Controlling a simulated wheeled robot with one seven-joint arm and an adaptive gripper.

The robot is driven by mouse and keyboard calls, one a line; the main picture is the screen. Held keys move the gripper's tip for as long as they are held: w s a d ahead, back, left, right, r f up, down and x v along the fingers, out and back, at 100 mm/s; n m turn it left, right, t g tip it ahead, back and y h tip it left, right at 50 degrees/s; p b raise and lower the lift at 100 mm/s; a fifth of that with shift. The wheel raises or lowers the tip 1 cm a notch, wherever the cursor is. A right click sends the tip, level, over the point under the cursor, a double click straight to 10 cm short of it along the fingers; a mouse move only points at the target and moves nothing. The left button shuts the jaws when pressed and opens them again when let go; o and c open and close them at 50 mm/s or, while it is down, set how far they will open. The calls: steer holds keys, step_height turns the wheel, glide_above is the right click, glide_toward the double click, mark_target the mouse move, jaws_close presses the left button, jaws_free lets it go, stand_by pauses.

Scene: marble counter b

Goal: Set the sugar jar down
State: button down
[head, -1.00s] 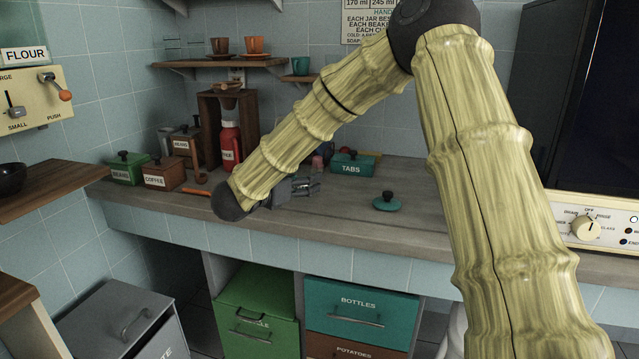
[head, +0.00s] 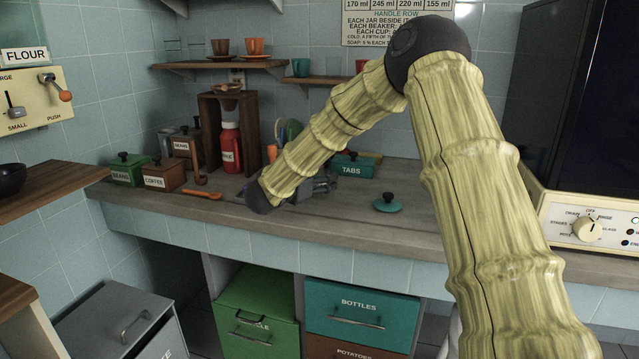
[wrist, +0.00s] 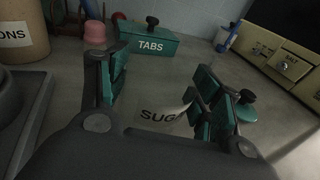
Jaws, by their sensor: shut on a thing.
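The sugar jar (wrist: 158,114) shows in the wrist view as a pale, clear-looking body with the letters "SUG", partly cut off by my wrist. It is between the green-padded fingers of my gripper (wrist: 163,98), which is shut on it. In the head view my gripper (head: 322,186) is low over the wooden counter (head: 340,217), partly behind my arm. I cannot make out the jar there, nor whether its base touches the counter. A teal lid with a black knob (head: 387,204) lies on the counter to the right; it also shows beside the right finger (wrist: 246,112).
A teal TABS box (head: 352,166) stands behind my gripper. A cream-coloured appliance (head: 588,225) is at the right. Counter around the lid is clear.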

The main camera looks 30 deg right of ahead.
steer(key=shift+f, duration=0.4)
steer(key=shift+f, duration=0.15)
steer(key=shift+c, duration=1.6)
jaws_free()
steer(key=shift+r, duration=0.2)
steer(key=v, duration=1.2)
steer(key=shift+f, duration=0.15)
